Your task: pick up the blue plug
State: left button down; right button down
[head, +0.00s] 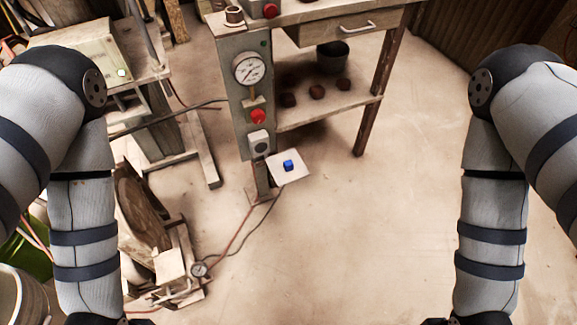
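The blue plug (288,165) is a small blue block. It rests on a pale square plate (289,168) in the middle of the head view, at the foot of the grey gauge panel. My two arms hang down along the left and right sides of the picture, both well apart from the plug. Only dark wrist parts show at the bottom edge. Both grippers are cut off below the picture, so their fingers are hidden.
The grey panel (233,95) with a gauge and a red button stands behind the plate, joined to a bench with a drawer (340,27) and lower shelf (335,108). Machinery and hoses crowd the left. The floor (360,240) is clear in front and to the right.

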aim_at(287, 164)
jog(key=i+l+u, duration=0.2)
jog(key=i+u, duration=0.15)
jog(key=i+l+u, duration=0.4)
jog(key=j, duration=0.1)
